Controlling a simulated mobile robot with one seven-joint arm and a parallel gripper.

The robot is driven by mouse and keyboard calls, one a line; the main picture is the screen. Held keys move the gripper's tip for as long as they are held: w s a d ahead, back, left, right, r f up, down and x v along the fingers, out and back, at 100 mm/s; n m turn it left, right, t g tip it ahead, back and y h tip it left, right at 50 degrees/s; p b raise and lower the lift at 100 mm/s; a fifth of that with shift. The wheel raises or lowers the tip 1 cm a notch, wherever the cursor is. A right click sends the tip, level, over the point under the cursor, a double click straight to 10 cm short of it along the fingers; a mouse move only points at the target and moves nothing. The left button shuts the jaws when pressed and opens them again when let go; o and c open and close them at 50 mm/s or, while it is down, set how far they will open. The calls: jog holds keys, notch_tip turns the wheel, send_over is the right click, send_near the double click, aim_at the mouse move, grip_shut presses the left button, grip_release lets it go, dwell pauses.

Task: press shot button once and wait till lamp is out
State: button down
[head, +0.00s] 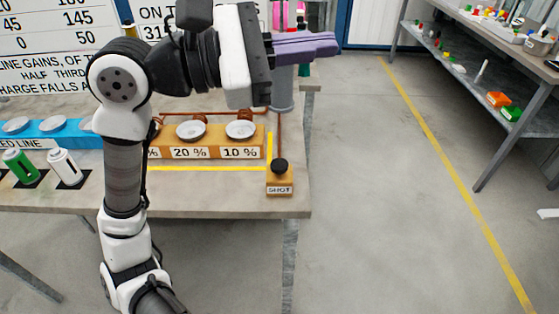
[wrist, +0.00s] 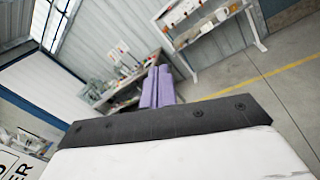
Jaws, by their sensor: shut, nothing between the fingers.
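The shot button is a black round knob (head: 280,165) on a small orange box labelled SHOT (head: 280,187), at the right front corner of the bench in the head view. My gripper (head: 335,44) is shut and empty, with purple fingers pointing right. In the picture it is above and to the right of the button, clearly apart from it. In the wrist view the purple fingers (wrist: 158,70) lie together and point towards the far room. The button is not in the wrist view. I cannot make out a lamp for certain in either view.
The bench (head: 225,205) carries an orange block (head: 208,154) with white dishes marked 20 % and 10 %, and a blue feed line block (head: 60,138). A shelf (head: 470,95) stands right; the floor between is clear.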

jog(key=w+a+f+t+y, duration=0.1)
jog(key=w+a+f+y, duration=0.1)
jog(key=w+f+y, duration=0.3)
jog(key=w+a+f+n+y+b, duration=0.1)
jog(key=w+f+y, duration=0.4)
jog(key=f, duration=0.7)
jog(key=shift+w+a+t+y, duration=0.4)
jog(key=shift+w+a, duration=0.2)
jog(key=shift+a, duration=0.25)
jog(key=shift+f, duration=0.1)
jog(key=b, duration=0.4)
send_over(275, 166)
notch_tip(275, 166, down, 8)
jog(key=shift+r, duration=0.2)
jog(key=shift+f+b, duration=0.55)
jog(key=shift+b, duration=0.1)
jog(key=shift+f, duration=0.1)
jog(key=shift+f+b, duration=0.35)
jog(key=shift+b, duration=0.4)
